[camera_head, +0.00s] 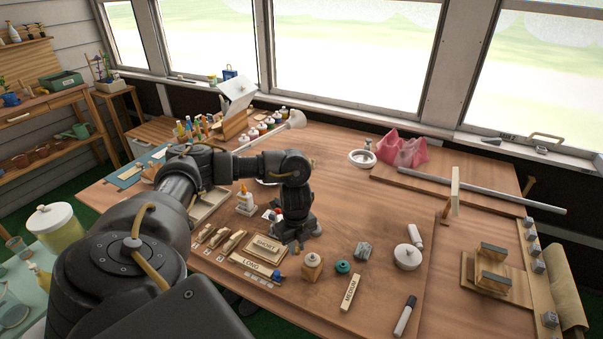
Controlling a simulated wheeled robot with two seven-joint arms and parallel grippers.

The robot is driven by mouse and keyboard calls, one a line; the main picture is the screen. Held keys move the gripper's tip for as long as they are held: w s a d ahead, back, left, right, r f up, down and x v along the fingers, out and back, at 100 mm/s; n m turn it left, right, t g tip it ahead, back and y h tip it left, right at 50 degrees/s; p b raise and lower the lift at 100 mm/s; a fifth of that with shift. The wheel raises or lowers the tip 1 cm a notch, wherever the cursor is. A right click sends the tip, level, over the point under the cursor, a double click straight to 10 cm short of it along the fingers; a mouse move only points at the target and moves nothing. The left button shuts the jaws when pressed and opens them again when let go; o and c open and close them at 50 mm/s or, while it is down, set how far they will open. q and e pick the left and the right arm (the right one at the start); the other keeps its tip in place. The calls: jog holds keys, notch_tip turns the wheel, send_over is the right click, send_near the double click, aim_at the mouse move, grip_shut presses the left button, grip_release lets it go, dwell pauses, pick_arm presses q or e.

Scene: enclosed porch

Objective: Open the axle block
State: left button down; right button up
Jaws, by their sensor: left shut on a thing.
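My left arm reaches in from the left. On the right of the table, a wooden block piece with two raised brown-topped blocks (482,280) stands apart from the gripper. I cannot tell for sure whether this is the axle block. My right gripper is not in view.
A grey rod (480,190) and pink cloth (403,150) lie at the back right. The table middle is mostly clear.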

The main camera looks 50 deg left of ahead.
aim_at(301, 260)
pick_arm(q)
jog(key=shift+w+f, duration=0.75)
jog(key=shift+f, duration=0.1)
notch_tip(301, 260, down, 2)
jog(key=shift+f+b, duration=0.15)
jog(key=shift+b, duration=0.2)
jog(key=shift+w+f+p, duration=0.1)
jog(key=shift+f+p, duration=0.2)
jog(key=shift+a+f, duration=0.1)
jog(key=shift+f, duration=0.2)
jog(key=shift+f, duration=0.15)
jog(key=c, duration=1.3)
grip_release()
